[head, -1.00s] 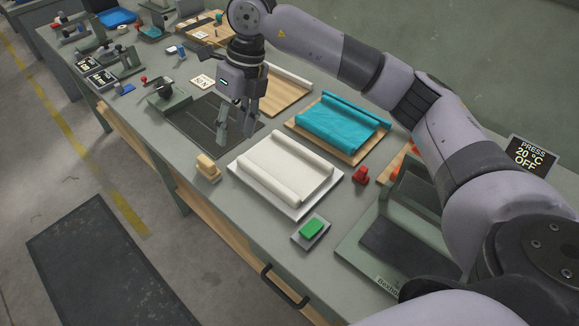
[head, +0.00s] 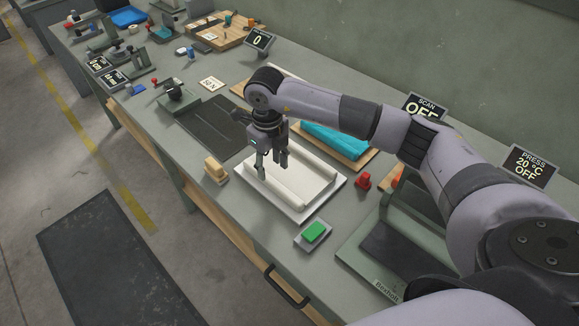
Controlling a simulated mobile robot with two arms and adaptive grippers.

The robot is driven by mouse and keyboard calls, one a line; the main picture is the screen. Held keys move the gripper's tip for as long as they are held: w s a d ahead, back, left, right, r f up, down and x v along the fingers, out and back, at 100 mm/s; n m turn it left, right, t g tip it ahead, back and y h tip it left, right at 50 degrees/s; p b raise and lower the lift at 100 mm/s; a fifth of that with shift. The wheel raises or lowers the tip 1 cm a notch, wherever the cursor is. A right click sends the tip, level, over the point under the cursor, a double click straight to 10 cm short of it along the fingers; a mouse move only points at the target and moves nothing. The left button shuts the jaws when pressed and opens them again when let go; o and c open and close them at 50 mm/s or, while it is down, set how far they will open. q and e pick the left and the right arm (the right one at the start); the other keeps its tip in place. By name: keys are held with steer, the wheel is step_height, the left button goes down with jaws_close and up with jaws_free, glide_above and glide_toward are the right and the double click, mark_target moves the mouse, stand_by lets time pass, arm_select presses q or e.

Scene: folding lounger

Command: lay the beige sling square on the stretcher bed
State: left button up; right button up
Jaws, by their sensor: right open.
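The beige sling (head: 305,176), a pale cream cloth with rolled ends, lies on a white tray (head: 300,217) near the middle of the bench. My right gripper (head: 272,170) is open over the tray's left back part. Its fingers overlap the cloth's far-left end in the picture. I cannot tell whether they touch it. The dark flat panel with a thin frame, seemingly the stretcher bed (head: 207,126), lies left of and behind the tray; nothing lies on it. My left gripper is not in view.
A turquoise cloth (head: 335,139) on a wooden board lies behind the tray, partly hidden by my arm. A wooden block (head: 215,170) stands left of the tray, a green button (head: 314,232) in front and a red piece (head: 363,181) to its right. A press (head: 400,240) stands at right.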

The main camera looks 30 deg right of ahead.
mark_target(272, 180)
steer(key=shift+f+p, duration=0.3)
steer(key=shift+f, duration=0.05)
step_height(272, 180, down, 4)
steer(key=shift+r+p, duration=0.2)
steer(key=shift+p, duration=0.65)
steer(key=shift+f, duration=0.5)
jaws_close()
